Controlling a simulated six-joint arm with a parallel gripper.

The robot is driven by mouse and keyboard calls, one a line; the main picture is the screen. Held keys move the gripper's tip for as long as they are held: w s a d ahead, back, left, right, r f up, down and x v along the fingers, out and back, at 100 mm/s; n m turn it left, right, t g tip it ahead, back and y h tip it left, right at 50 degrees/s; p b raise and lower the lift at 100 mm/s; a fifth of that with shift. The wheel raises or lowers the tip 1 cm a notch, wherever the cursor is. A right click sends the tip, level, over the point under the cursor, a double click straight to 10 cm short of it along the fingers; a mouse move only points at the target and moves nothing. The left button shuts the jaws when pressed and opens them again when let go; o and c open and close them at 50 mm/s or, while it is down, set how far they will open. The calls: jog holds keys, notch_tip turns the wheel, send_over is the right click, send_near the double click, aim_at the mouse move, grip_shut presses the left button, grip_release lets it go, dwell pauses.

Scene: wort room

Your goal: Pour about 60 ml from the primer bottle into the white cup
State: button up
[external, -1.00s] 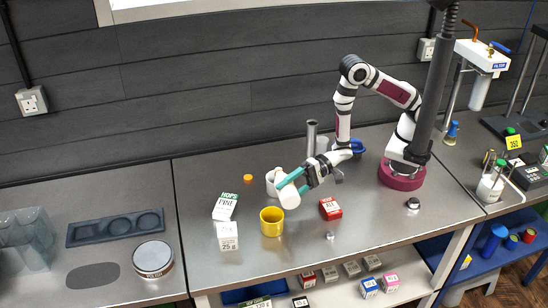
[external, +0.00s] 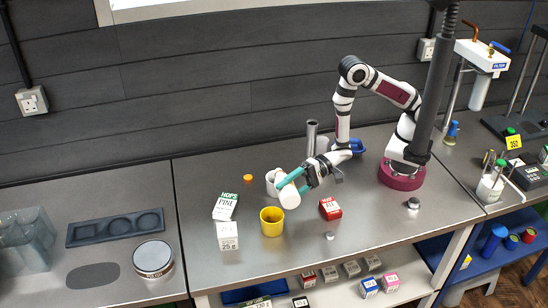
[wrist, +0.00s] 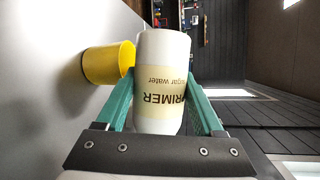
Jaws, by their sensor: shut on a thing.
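My gripper (external: 296,182) has teal fingers and is shut on the white primer bottle (external: 289,197). In the wrist view the bottle (wrist: 162,75) sits between the fingers, its label reading PRIMER and sugar water. It is held tilted in the air, close to the yellow cup (external: 271,224) in the external view. The white cup (external: 271,183) stands on the bench behind the bottle and fingers, partly hidden by them. No stream of liquid shows. The bottle's mouth is not clearly seen.
The yellow cup also shows left of the bottle in the wrist view (wrist: 103,64). An orange cap (external: 248,178) lies at the back. A steel tube (external: 311,138) stands behind my gripper.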

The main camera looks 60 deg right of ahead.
jog(key=shift+s+a+r+n+h, duration=0.1)
jog(key=shift+s+a+n+h, duration=0.1)
jog(key=shift+n+h, duration=0.3)
jog(key=n, duration=0.1)
jog(key=n+h, duration=0.1)
jog(key=shift+s+a+f+n+t, duration=0.2)
jog(key=shift+s+n+t, duration=0.1)
jog(key=shift+t, duration=0.1)
jog(key=shift+w+d+r+h, duration=0.15)
jog(key=shift+r+h, duration=0.05)
jog(key=shift+h, duration=0.2)
dwell(0.6)
